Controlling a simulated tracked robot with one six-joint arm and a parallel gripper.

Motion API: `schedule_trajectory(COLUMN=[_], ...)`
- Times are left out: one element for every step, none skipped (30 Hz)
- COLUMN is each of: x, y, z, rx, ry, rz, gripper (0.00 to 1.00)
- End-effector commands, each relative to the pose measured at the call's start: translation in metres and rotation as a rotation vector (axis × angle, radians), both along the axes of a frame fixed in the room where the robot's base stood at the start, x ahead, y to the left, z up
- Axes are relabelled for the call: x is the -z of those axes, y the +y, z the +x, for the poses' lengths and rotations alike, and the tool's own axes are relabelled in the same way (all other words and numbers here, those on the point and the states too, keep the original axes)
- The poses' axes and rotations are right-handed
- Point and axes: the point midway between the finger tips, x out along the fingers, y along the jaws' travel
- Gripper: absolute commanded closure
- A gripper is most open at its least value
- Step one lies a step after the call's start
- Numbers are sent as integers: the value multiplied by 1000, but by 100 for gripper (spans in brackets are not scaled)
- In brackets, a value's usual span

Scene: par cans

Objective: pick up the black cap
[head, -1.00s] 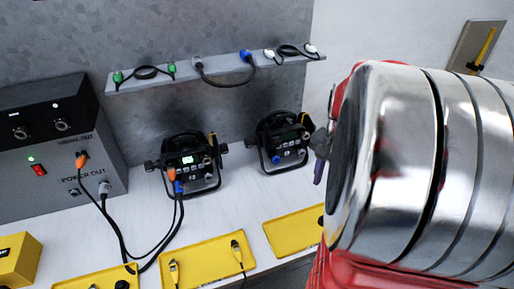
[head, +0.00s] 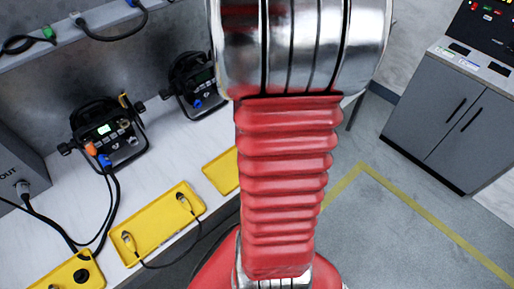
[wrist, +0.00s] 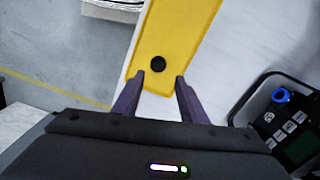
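A black round cap (wrist: 158,64) lies on a yellow tray (wrist: 185,32) in the wrist view, near the tray's close end. My gripper (wrist: 160,78) is open, with its two dark purple fingers apart and nothing between them. The cap shows just beyond the fingertips, about midway between them. I cannot tell the height of the fingers above the tray. In the head view my arm hides the gripper. A black round piece also lies on the front-left yellow tray (head: 62,270) there; I cannot tell if it is the same cap.
Two black par cans (head: 108,130) (head: 195,83) stand on the white bench. A middle yellow tray (head: 160,225) holds cable ends. A can with a blue connector (wrist: 283,97) is close right of my gripper in the wrist view. A grey cabinet (head: 455,120) stands right.

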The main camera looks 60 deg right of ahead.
Motion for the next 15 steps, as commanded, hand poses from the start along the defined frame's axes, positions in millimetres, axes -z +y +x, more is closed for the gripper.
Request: schedule_trajectory(x=[9, 13, 18, 21, 23, 26, 27, 28, 28, 28, 28, 28, 28, 28, 28], y=[0, 0, 0, 0, 0, 0, 0, 0, 0, 0, 0, 0, 0, 0, 0], z=[0, 0, 0, 0, 0, 0, 0, 0, 0, 0, 0, 0, 0, 0, 0], rx=[0, 0, 0, 0, 0, 0, 0, 0, 0, 0, 0, 0, 0, 0, 0], ry=[2, 2, 2, 2, 1, 1, 1, 1, 0, 0, 0, 0, 0, 0, 0], rz=[3, 3, 3, 2, 2, 2, 2, 1, 0, 0, 0, 0, 0, 0, 0], gripper=[61, 61, 61, 61, 61, 61, 61, 61, 61, 61, 61, 61, 61, 61, 61])
